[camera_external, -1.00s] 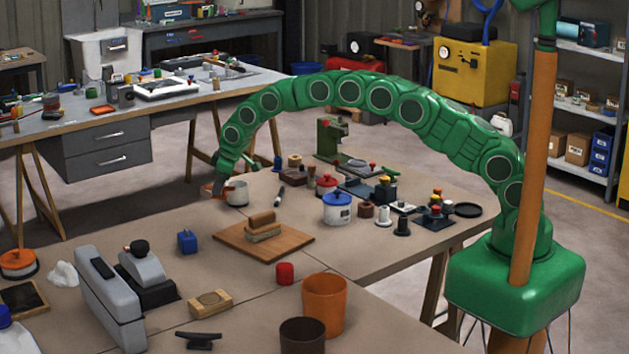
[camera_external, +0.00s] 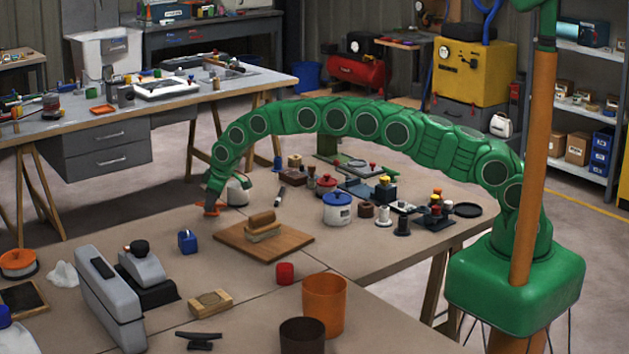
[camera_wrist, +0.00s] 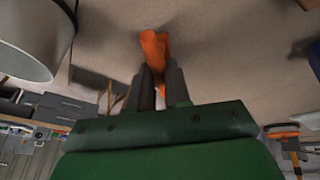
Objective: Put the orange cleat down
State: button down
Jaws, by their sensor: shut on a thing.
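The orange cleat (camera_wrist: 153,46) is between the two grey fingers of my gripper (camera_wrist: 160,85) in the wrist view, sticking out past the fingertips. In the external view the cleat (camera_external: 212,211) shows as a small orange shape low at the far edge of the brown table. My gripper (camera_external: 213,201) points down there and is shut on it. The cleat is at or just above the tabletop; I cannot tell whether it touches. The fingers hide part of it.
A pale pot (camera_external: 238,192) stands just right of my gripper; its grey side (camera_wrist: 35,38) fills the wrist view's upper left. Bare table (camera_external: 155,218) is to the left.

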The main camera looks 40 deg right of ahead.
jog(key=shift+f, duration=0.65)
jog(key=c, duration=1.1)
grip_release()
jog(key=shift+r, duration=0.15)
